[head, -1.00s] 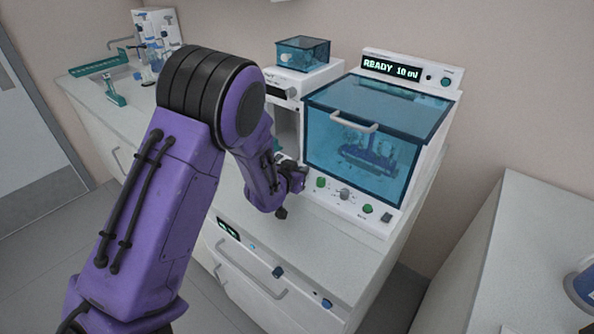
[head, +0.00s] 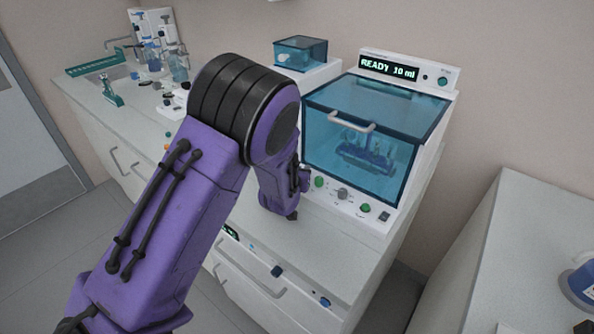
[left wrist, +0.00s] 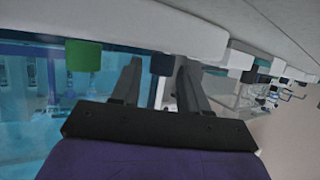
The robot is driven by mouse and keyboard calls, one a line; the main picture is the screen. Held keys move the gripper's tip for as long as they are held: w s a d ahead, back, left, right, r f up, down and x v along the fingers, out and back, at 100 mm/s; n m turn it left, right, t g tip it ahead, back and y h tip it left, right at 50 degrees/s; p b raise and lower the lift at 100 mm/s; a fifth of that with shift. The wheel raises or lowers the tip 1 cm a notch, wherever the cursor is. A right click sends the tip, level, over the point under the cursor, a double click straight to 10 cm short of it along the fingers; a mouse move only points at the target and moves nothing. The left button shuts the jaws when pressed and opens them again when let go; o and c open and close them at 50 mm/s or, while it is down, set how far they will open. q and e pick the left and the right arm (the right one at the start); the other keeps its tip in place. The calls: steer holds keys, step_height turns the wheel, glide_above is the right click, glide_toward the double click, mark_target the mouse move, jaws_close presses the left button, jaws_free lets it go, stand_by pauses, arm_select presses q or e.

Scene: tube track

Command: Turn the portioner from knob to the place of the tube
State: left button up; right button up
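The portioner (head: 437,120) is a white machine with a lit display (head: 388,68) reading "READY 10 ml". Its blue see-through cover (head: 375,100) is down, and a blue rack with tubes (head: 368,157) shows inside. A grey knob (head: 342,194) and green buttons sit on its front panel. My left gripper (head: 301,180) is at the panel's left end, partly hidden by my arm. In the left wrist view its fingers (left wrist: 158,72) are apart, with a dark blue knob (left wrist: 162,64) between the tips and no clear contact. A green button (left wrist: 83,55) is beside it. My right gripper is not seen.
A smaller white device with a blue box (head: 301,53) stands left of the portioner. Bottles and a green rack (head: 93,66) are at the bench's far left. The bench (head: 310,235) in front is clear. Another counter (head: 515,240) is at the right.

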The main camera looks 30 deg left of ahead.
arm_select(q)
steer(key=b+v, duration=0.1)
steer(key=v, duration=0.9)
steer(key=shift+s, duration=0.35)
